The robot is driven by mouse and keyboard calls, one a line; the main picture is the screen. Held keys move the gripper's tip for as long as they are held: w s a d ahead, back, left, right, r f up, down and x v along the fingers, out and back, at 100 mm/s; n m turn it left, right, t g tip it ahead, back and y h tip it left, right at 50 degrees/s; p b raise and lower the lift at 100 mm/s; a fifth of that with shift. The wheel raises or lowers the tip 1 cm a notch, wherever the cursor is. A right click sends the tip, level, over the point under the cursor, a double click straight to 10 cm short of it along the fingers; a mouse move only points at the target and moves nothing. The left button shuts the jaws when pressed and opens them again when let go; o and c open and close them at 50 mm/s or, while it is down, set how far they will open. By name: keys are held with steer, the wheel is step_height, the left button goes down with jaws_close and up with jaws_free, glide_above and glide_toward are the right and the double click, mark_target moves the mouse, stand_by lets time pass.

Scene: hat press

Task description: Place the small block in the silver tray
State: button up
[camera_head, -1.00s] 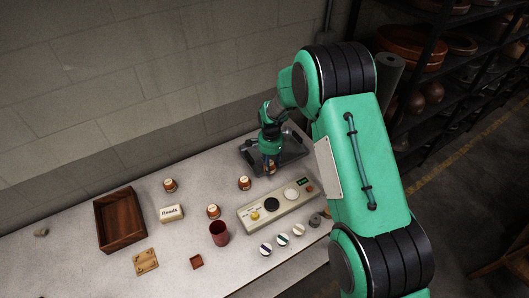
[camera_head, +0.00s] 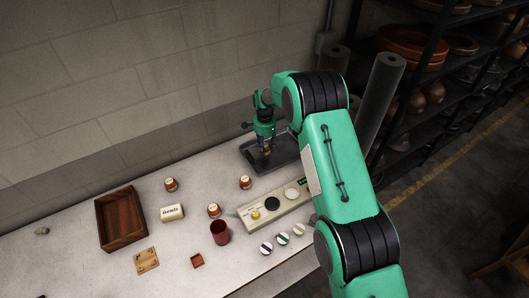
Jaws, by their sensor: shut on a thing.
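The silver tray (camera_head: 287,157), dark grey and shallow, lies on the table at the back right, near the wall. My gripper (camera_head: 266,149) points down over the tray's left part. It is shut on a small brownish thing at its fingertips, probably the small block, mostly hidden by the fingers. I cannot tell whether this thing touches the tray floor.
A wooden box (camera_head: 103,225), a label block (camera_head: 172,212), a red cup (camera_head: 220,232), several small jars (camera_head: 171,184) and round discs (camera_head: 266,248) stand on the table. Dark rolls (camera_head: 384,82) stand behind my arm.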

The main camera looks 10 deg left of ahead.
mark_target(265, 144)
steer(key=shift+w+a, duration=0.1)
steer(key=shift+w, duration=0.05)
steer(key=shift+f, duration=1.75)
steer(key=shift+f, duration=0.1)
steer(key=o, duration=1.2)
steer(key=shift+r, duration=0.2)
steer(key=shift+r, duration=5.95)
